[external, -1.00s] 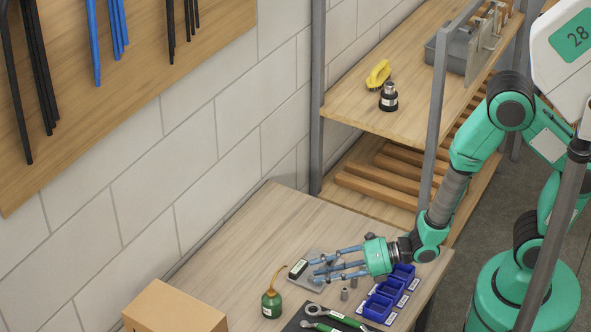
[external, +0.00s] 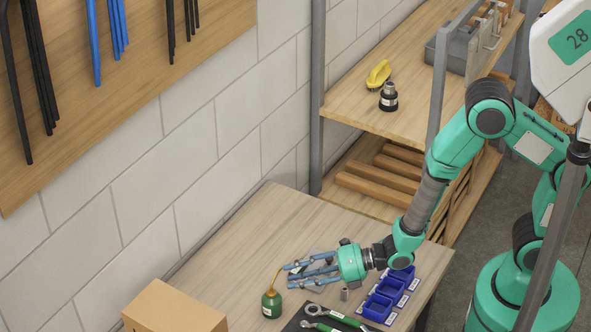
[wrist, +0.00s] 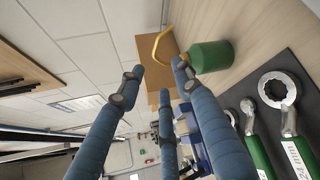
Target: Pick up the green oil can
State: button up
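The green oil can (external: 271,304) stands upright on the wooden workbench (external: 225,270), with a thin yellow spout rising from its top. My gripper (external: 291,274) has blue fingers and points left, just right of and a little above the can; a small gap shows between fingertips and can. In the wrist view the can (wrist: 210,57) lies beyond the tip of the right finger, and its curved spout shows between the fingers. The fingers (wrist: 150,80) are spread apart with nothing between them.
A cardboard box (external: 174,308) stands left of the can. Wrenches with green handles (external: 320,314) lie on a dark mat in front. Blue bins (external: 386,296) and small metal parts are at the right. A grey object lies beneath my fingers. A shelf (external: 400,110) stands behind.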

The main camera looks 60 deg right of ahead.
aim_at(273, 280)
jog(key=shift+x, duration=0.75)
jog(key=shift+x, duration=2.55)
jog(key=shift+w+d, duration=0.1)
grip_shut()
